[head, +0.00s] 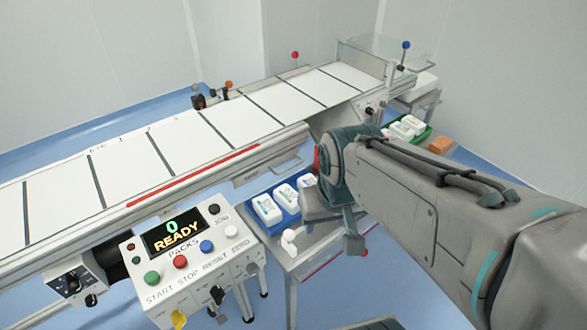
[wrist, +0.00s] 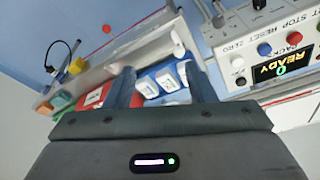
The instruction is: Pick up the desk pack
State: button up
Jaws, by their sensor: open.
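Several white packs with coloured print sit in a blue tray (head: 272,225) on a small table; I cannot tell which one is the desk pack. The left pack (head: 266,208) and middle pack (head: 286,195) show clearly, and a third pack (head: 306,181) is beside my arm. In the wrist view, packs (wrist: 168,81) show beyond and between my fingers. My gripper (wrist: 161,78) is open and empty, apart from the packs. In the head view, my arm hides part of the table and my gripper's fingers are hard to make out.
A control box (head: 190,262) with coloured buttons and a READY display stands left of the tray. The conveyor (head: 235,125) runs behind. A small white object (head: 289,242) is at the tray's front. A green tray (head: 423,136) with white packs and an orange block (head: 440,145) are farther right.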

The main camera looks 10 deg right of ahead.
aim_at(285, 196)
jog(key=u, duration=2.9)
jog(key=k, duration=1.25)
jog(key=z, duration=1.55)
jog(key=i, duration=1.05)
